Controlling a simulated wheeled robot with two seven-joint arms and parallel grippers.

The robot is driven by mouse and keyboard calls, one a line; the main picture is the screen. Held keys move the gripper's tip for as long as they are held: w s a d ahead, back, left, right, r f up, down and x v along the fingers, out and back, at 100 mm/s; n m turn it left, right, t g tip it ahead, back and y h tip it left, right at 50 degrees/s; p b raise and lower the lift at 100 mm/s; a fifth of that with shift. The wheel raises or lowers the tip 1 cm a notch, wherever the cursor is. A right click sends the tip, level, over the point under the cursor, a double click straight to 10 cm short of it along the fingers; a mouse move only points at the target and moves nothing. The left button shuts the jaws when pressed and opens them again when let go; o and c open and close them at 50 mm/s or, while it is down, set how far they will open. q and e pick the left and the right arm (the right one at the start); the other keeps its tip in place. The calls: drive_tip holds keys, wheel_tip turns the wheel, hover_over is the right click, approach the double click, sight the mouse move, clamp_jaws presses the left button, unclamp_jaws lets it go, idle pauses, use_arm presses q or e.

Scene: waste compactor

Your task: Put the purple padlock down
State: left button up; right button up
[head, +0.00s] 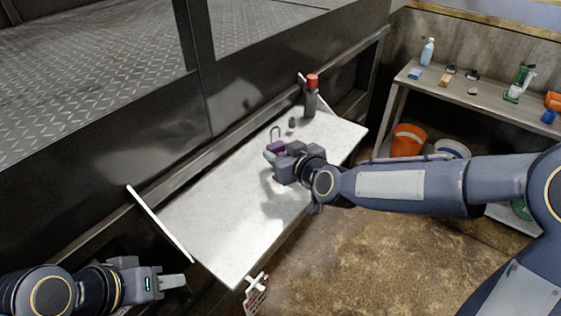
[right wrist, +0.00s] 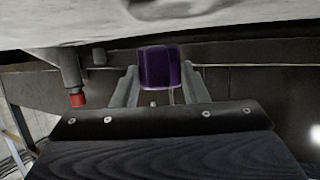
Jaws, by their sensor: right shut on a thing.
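The purple padlock (head: 276,147) is at my right gripper (head: 270,153), over the white shelf (head: 220,212), with its grey shackle pointing up. In the right wrist view, which is upside down, the padlock's purple body (right wrist: 159,68) sits between the two fingers of my right gripper (right wrist: 160,85), which is shut on it. The padlock is close to the shelf surface; I cannot tell whether it touches. My left gripper (head: 172,284) is at the lower left, beside the shelf's near left end and away from the padlock; its finger gap is unclear.
A dark bottle with a red cap (head: 311,97) and a small grey item (head: 292,123) stand on the shelf behind the padlock. The shelf's left half is clear. A side bench (head: 470,98) holds several items, with an orange bucket (head: 409,141) below.

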wheel_tip(320, 180, down, 2)
drive_tip(key=shift+f, duration=0.15)
drive_tip(key=shift+f+b, duration=0.15)
drive_tip(key=shift+b, duration=0.2)
drive_tip(key=o, duration=0.9)
drive_tip(key=shift+s+r+p, duration=0.1)
drive_tip(key=shift+r+p, duration=0.2)
drive_tip(key=b+v, duration=0.2)
drive_tip(key=v, duration=0.9)
drive_tip(key=shift+s+d, duration=0.2)
drive_tip(key=shift+s, duration=0.2)
